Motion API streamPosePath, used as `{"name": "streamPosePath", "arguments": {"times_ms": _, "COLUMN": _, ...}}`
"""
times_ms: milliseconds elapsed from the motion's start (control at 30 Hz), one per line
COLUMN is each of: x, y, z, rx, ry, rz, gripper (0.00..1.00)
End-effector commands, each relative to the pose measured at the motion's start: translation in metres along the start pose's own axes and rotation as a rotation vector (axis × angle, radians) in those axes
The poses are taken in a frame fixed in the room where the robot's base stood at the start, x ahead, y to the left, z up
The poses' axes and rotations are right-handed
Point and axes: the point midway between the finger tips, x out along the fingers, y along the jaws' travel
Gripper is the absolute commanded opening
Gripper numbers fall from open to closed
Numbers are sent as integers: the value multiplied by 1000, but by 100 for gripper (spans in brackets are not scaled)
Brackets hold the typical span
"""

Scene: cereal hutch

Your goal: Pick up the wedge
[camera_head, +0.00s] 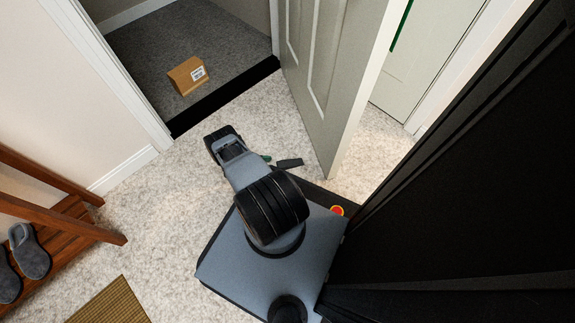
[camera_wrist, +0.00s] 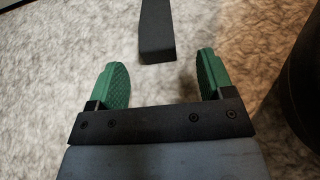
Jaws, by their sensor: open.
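The wedge is a dark grey, narrow block (camera_head: 289,163) lying on the pale speckled floor near the bottom of the open door. In the wrist view it shows as a dark bar (camera_wrist: 157,32) reaching in from the top edge, its near end lined up between my fingers. My gripper (camera_wrist: 161,74) is open, with two green ridged fingers apart and nothing between them. The near end of the wedge appears just beyond the fingertips. In the head view my gripper (camera_head: 268,160) is mostly hidden behind my arm, with a bit of green showing beside the wedge.
The grey panelled door (camera_head: 330,80) stands open just beyond the wedge. A cardboard box (camera_head: 187,76) sits on dark carpet past the black threshold (camera_head: 225,97). A wooden shoe rack (camera_head: 60,235) with grey slippers (camera_head: 28,252) and a woven mat (camera_head: 112,303) are at the left.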

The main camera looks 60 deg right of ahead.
Motion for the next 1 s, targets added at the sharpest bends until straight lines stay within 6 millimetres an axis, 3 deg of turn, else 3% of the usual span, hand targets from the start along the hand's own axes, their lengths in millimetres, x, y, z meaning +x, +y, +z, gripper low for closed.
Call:
{"name": "streamPosePath", "arguments": {"times_ms": 500, "x": 52, "y": 3, "z": 2, "rx": 1, "ry": 0, "rz": -2, "gripper": 74}}
{"name": "streamPosePath", "arguments": {"times_ms": 800, "x": 54, "y": 3, "z": 3, "rx": 0, "ry": 0, "rz": 0, "gripper": 74}}
{"name": "streamPosePath", "arguments": {"times_ms": 1000, "x": 54, "y": 3, "z": 3, "rx": 0, "ry": 0, "rz": -1, "gripper": 56}}
